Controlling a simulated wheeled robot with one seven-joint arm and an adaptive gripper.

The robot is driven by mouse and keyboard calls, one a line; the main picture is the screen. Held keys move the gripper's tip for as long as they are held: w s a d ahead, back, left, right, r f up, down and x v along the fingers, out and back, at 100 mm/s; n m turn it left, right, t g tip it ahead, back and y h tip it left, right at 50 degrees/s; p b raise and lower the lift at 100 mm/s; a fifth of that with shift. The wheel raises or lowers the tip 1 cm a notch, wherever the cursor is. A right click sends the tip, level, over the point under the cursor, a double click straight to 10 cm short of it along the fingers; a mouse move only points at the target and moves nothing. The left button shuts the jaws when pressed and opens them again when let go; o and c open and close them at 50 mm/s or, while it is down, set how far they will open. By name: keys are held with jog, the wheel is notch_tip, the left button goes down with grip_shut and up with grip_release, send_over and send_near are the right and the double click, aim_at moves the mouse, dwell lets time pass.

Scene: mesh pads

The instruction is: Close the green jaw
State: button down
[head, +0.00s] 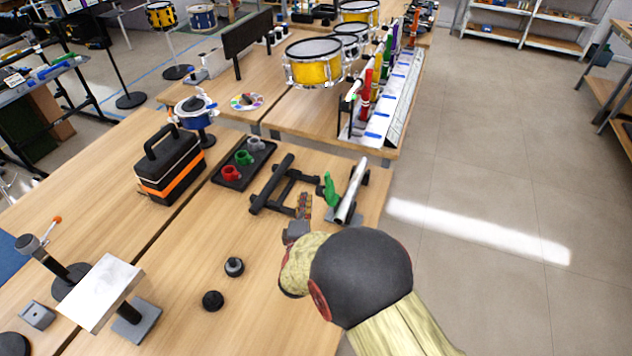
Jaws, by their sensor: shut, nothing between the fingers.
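The green jaw (331,189) stands up on the near bench, just left of a slanted silver tube (350,190). It looks tilted away from the tube, with a gap between them. My gripper (304,197) is shut and empty. In the picture it is just left of and slightly below the green jaw, and it looks apart from it. The jaw's lower end and hinge are too small to make out clearly.
A black frame (271,185) lies just left of my gripper. A black tray (226,180) with red, green and grey cup-like parts is farther left, beside a black and orange toolbox (166,180). Two dark knobs (233,267) stand nearer. Floor is open at right.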

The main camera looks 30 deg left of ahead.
aim_at(329, 187)
jog(key=f+b+x, duration=0.1)
jog(key=b+x, duration=0.1)
jog(key=x, duration=0.8)
jog(key=d, duration=0.1)
jog(key=d+r+b, duration=0.1)
jog(key=d, duration=0.1)
jog(key=shift+s+d+r, duration=0.1)
jog(key=shift+s+d, duration=0.05)
jog(key=shift+d, duration=0.15)
